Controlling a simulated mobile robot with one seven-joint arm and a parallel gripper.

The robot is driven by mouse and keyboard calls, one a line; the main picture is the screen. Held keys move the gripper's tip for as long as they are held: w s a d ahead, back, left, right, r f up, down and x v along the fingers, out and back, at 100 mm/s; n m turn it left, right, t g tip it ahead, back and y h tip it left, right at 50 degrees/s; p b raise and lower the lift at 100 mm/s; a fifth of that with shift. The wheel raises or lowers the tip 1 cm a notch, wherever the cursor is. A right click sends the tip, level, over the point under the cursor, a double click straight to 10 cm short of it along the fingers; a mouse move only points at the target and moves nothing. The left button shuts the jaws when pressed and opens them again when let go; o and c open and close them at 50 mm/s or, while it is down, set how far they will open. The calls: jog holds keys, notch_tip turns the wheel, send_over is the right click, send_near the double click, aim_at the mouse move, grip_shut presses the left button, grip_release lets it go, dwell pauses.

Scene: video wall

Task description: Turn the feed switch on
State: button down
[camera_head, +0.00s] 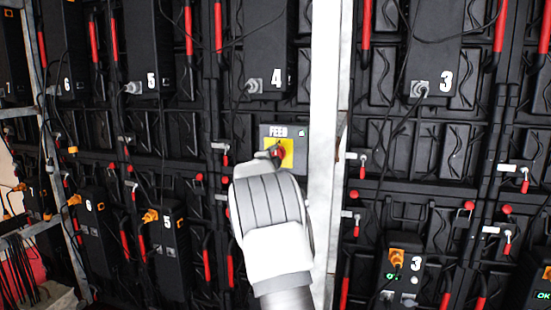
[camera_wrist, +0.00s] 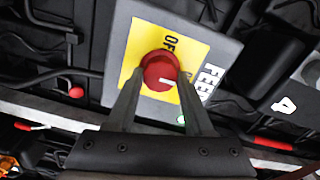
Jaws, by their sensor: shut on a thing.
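The feed switch is a grey box (camera_head: 265,131) labelled FEED with a yellow plate (camera_head: 288,146) and a red round knob (camera_head: 278,151). In the wrist view, the red knob (camera_wrist: 158,67) stands on the yellow plate (camera_wrist: 135,46), beside black letters that look like OFF. A white mark shows on the knob's lower edge, on the side away from those letters. My gripper (camera_wrist: 164,78) is shut on the knob, one finger on each side. In the head view my gripper (camera_head: 275,160) reaches the box from below and hides its lower part.
A pale metal post (camera_head: 327,120) stands close to the right of the box and my arm. Black numbered units, such as unit 4 (camera_head: 262,50) above and unit 3 (camera_head: 407,272) at lower right, line the wall. Loose black cables and red handles surround them.

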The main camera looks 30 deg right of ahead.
jog(key=shift+c, duration=1.4)
grip_release()
jog(key=shift+s+a, duration=0.1)
jog(key=v, duration=1.7)
